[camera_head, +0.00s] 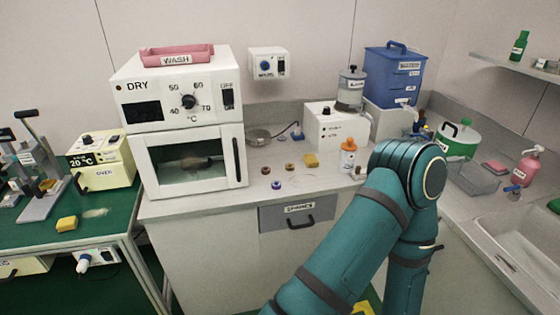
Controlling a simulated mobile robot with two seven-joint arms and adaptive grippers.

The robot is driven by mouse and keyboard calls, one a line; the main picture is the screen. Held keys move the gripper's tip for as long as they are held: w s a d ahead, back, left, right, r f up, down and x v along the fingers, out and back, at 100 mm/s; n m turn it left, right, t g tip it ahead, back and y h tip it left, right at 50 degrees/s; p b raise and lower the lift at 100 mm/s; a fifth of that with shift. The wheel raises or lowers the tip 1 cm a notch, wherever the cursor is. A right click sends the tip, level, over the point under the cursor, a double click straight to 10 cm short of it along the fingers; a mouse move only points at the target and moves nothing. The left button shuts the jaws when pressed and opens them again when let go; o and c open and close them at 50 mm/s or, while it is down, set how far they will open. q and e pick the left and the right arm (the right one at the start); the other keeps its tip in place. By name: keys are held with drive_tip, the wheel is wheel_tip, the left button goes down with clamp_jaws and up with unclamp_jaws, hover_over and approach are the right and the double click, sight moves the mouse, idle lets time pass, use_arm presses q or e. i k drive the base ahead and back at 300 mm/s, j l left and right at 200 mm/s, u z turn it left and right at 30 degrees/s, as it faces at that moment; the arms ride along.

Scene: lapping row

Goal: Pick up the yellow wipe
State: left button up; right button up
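Several yellow items show, and I cannot tell for sure which is the wipe. Another yellow block (67,224) lies on the green bench at the left. A flat yellow piece (363,308) shows low at the bottom edge, partly hidden by my teal arm. My arm rises from the bottom centre and bends at the right of the counter. Neither of my grippers is in view.
The dryer oven (190,160) stands at the counter's left with a pink tray (177,55) on top. A white bottle with an orange cap (348,155) and small rings (276,185) stand on the counter. The drawer (298,210) is shut. A sink (520,245) is at right.

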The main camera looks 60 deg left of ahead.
sight(310, 160)
drive_tip(key=u, duration=1.9)
